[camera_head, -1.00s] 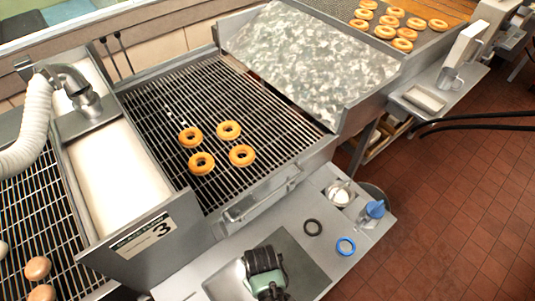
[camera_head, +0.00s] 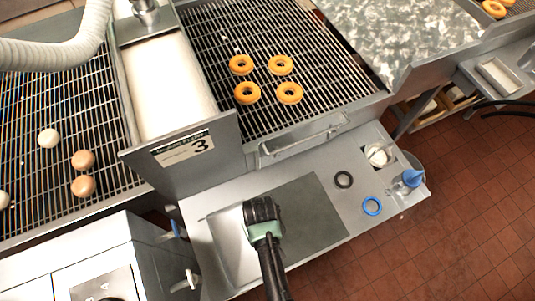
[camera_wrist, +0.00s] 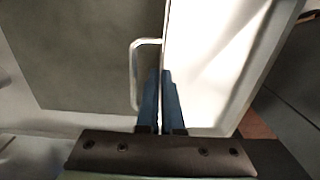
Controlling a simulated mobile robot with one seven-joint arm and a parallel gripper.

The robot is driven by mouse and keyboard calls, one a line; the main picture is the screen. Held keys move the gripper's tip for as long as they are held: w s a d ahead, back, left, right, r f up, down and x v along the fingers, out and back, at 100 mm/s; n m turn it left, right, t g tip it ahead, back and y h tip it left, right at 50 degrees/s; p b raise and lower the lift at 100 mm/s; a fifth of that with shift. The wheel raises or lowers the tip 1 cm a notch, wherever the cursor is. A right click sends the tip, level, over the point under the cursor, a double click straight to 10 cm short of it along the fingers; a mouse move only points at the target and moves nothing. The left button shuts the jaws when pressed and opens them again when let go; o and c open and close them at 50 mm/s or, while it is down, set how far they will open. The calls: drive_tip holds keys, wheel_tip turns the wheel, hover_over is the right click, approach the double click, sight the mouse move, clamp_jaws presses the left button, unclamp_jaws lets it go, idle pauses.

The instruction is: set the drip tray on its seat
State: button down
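A pale metal tray, which I take for the drip tray (camera_head: 230,250), is on the left part of the front shelf, beside a dark grey rectangle (camera_head: 315,215). In the wrist view the tray (camera_wrist: 215,60) is bright, with a raised rim on its right. A small metal loop handle (camera_wrist: 136,75) stands at its left edge, over the dark grey area. My gripper (camera_head: 263,228) is at that edge. In the wrist view its blue fingers (camera_wrist: 163,100) are close together at the tray's edge, beside the handle. The finger contact is hidden. Which place is the seat is unclear.
A black ring (camera_head: 343,180), a blue ring (camera_head: 372,206), a white-filled cup (camera_head: 378,156) and a blue-topped bottle (camera_head: 412,178) are on the shelf's right part. A white machine (camera_head: 110,260) stands at left.

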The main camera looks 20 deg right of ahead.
sight(242, 244)
drive_tip(key=shift+a+f+b, duration=0.15)
drive_tip(key=shift+a+b, duration=0.1)
drive_tip(key=shift+a, duration=1.3)
drive_tip(key=shift+a+f+b, duration=0.1)
drive_tip(key=shift+a+b, duration=0.1)
drive_tip(key=shift+a, duration=1.35)
drive_tip(key=shift+d+f, duration=0.1)
drive_tip(key=shift+f, duration=0.35)
drive_tip(key=shift+f+b, duration=0.5)
drive_tip(key=shift+b, duration=0.05)
drive_tip(key=c, duration=1)
unclamp_jaws()
drive_tip(key=shift+f, duration=0.1)
